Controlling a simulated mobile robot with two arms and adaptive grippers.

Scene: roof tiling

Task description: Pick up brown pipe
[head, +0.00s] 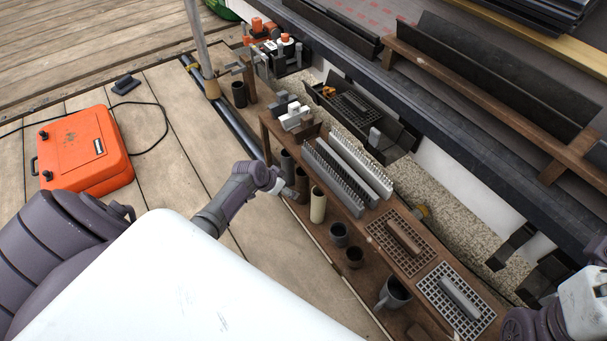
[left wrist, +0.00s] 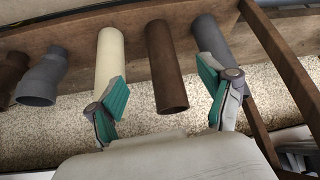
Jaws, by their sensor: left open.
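The brown pipe (left wrist: 165,65) is a plain dark brown tube in the left wrist view, lying between a cream pipe (left wrist: 109,55) and a grey pipe (left wrist: 212,40). In the head view the brown pipe (head: 301,180) stands on the wooden shelf, partly hidden by my left gripper (head: 288,188). In the left wrist view my left gripper (left wrist: 165,92) is open and empty, its green-padded fingers on either side of the brown pipe. Its left finger overlaps the cream pipe and its right finger the grey one; contact cannot be told. My right gripper is not in view.
Short grey and brown pipe fittings (head: 339,234) and a grey branched fitting (head: 393,293) stand along the same shelf (head: 330,215). Spiked strips (head: 335,172) and grates (head: 456,300) lie above. An orange case (head: 82,150) sits on the wooden floor at left.

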